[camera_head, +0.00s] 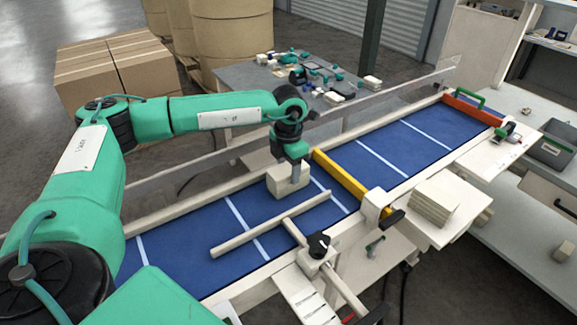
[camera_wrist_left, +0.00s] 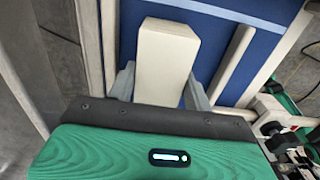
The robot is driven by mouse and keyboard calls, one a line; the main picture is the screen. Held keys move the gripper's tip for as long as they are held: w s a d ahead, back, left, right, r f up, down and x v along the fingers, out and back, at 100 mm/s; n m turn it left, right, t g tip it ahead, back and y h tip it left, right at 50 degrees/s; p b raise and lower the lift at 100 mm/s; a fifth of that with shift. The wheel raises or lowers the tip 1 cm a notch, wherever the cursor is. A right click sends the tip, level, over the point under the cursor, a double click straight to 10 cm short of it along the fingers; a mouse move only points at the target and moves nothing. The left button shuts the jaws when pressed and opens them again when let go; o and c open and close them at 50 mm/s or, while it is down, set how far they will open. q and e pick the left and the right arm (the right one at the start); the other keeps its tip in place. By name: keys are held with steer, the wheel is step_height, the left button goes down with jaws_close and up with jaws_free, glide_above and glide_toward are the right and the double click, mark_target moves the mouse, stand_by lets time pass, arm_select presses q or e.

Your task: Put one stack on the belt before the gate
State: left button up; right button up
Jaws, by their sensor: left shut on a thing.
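My left gripper (camera_head: 294,172) points down over the blue belt (camera_head: 196,238) and is shut on a pale stack (camera_head: 283,182). In the left wrist view the stack (camera_wrist_left: 165,60) sits between the two grey fingers (camera_wrist_left: 157,90), with the blue belt beyond it. The stack is at the belt, just left of the yellow gate (camera_head: 340,174); I cannot tell whether it touches the belt. The gate lies across the belt. Another stack (camera_head: 434,202) sits on a side shelf right of the gate. My right gripper is not in view.
A pale guide bar (camera_head: 270,224) runs over the belt near the held stack, with a black-knobbed clamp (camera_head: 318,244) at its front. A red-orange bar (camera_head: 472,108) crosses the belt's far end. A grey table (camera_head: 232,76) with small parts stands behind.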

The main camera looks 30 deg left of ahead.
mark_target(289, 167)
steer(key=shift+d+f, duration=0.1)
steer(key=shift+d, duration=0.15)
arm_select(q)
steer(key=o, duration=1)
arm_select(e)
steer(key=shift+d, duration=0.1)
arm_select(q)
step_height(289, 167, up, 12)
steer(key=b, duration=0.4)
steer(key=shift+r, duration=0.1)
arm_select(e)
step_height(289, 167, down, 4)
